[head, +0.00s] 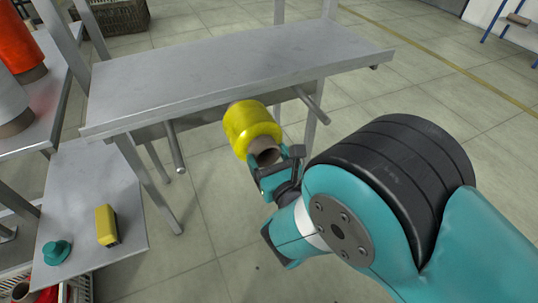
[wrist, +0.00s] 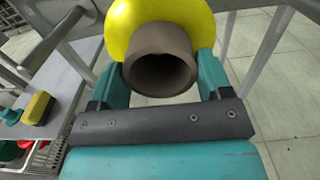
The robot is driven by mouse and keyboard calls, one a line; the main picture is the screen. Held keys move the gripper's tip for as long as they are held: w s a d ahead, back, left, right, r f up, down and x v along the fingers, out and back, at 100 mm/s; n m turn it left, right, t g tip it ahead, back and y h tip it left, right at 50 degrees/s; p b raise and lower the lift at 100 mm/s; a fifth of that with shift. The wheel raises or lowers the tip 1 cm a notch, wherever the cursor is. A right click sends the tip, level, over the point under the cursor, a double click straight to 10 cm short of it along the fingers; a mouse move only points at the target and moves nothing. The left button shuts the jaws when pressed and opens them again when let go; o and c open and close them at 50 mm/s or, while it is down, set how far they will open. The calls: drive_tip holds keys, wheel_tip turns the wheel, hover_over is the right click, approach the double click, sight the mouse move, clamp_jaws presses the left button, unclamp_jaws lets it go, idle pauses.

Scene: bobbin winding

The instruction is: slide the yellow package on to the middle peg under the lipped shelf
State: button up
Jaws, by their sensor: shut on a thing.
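The yellow package (head: 252,124) is wound on a brown tube (head: 264,151), whose open near end faces the camera in the wrist view (wrist: 160,72). My gripper (head: 277,170) is shut on the package, with one teal finger on each side of the tube's near end. The package is at the front edge of the lipped shelf (head: 225,75), its far end close to the rail below. It sits between the left peg (head: 174,148) and the right peg (head: 310,104), both bare. The middle peg is hidden behind the package, so I cannot tell whether the tube is around it.
A lower metal shelf (head: 80,190) at left holds a yellow and black block (head: 107,225) and a teal knob-like thing (head: 57,252). Orange and white packages (head: 8,100) stand on the left rack. The floor to the right of the shelf is open.

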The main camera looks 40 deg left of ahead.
drive_tip(key=shift+a+r+p, duration=0.1)
drive_tip(key=shift+r+p, duration=0.05)
drive_tip(key=shift+p, duration=0.15)
drive_tip(key=shift+w+r+p, duration=0.1)
drive_tip(key=shift+p, duration=0.25)
drive_tip(key=shift+w+a+p, duration=0.1)
drive_tip(key=shift+a+p, duration=0.15)
drive_tip(key=shift+p, duration=0.3)
drive_tip(key=a+p, duration=0.1)
drive_tip(key=p, duration=0.2)
drive_tip(key=shift+w, duration=0.3)
drive_tip(key=shift+p+x, duration=0.65)
drive_tip(key=shift+x, duration=0.2)
drive_tip(key=shift+f+b, duration=0.45)
drive_tip(key=shift+f, duration=0.15)
